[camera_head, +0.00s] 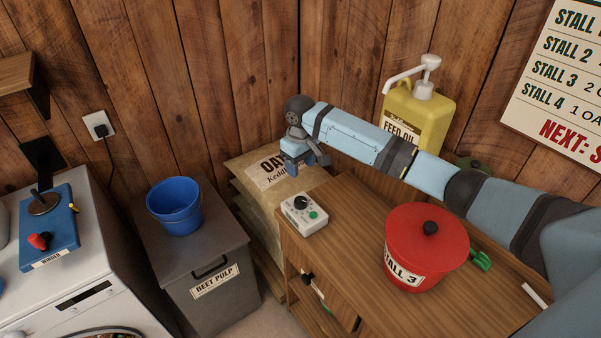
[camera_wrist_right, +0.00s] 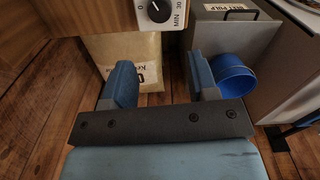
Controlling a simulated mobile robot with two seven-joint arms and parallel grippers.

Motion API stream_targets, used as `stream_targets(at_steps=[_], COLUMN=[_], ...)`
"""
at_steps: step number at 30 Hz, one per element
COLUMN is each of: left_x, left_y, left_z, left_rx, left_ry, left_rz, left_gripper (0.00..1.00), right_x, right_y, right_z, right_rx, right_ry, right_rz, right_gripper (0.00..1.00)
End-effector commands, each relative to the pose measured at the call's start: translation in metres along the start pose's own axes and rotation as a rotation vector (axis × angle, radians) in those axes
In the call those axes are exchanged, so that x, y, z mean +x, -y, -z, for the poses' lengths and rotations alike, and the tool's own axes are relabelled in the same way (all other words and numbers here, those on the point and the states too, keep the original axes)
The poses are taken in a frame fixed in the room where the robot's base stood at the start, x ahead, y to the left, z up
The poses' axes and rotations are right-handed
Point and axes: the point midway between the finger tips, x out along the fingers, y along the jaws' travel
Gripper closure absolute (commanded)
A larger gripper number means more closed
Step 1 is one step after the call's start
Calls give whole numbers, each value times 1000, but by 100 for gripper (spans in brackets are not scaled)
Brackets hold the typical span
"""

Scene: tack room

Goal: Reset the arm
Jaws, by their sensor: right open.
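My right arm (camera_head: 360,140) comes in from the right and reaches out over the wooden cabinet. My right gripper (camera_head: 305,160) is at its far end, in front of the oat sacks and above and behind the timer box. The right wrist view shows its two blue fingers spread apart with nothing between them (camera_wrist_right: 163,82). My left gripper is not in view.
A red lidded pot (camera_head: 420,255) labelled STALL 3 and a yellow pump jug (camera_head: 418,110) stand on the cabinet (camera_head: 345,240). Stacked oat sacks (camera_head: 260,205) lean by the wall. A blue bucket (camera_head: 175,215) stands on the grey beet pulp bin (camera_head: 205,270). A washing machine (camera_head: 85,260) is at left.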

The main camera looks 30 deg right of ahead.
Motion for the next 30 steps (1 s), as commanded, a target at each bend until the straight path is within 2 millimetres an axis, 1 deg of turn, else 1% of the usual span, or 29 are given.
stream_targets(at_steps=[14, 17, 20, 23, 24, 27, 30], left_x=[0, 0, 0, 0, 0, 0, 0], left_y=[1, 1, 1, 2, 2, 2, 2], left_z=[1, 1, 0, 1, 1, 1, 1], left_rx=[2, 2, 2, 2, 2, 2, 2], left_ry=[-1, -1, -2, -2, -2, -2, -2], left_rz=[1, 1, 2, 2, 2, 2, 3], left_gripper=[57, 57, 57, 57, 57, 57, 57], right_x=[0, 5, 20, 42, 50, 66, 79], right_y=[0, 7, 27, 58, 71, 102, 129], right_z=[0, -4, -14, -32, -41, -65, -91], right_rx=[0, -12, -44, -90, -109, -146, -172], right_ry=[0, -1, -8, -27, -39, -72, -106], right_rz=[0, 3, 13, 31, 40, 62, 82], right_gripper=[46, 46, 46, 46, 46, 46, 46])
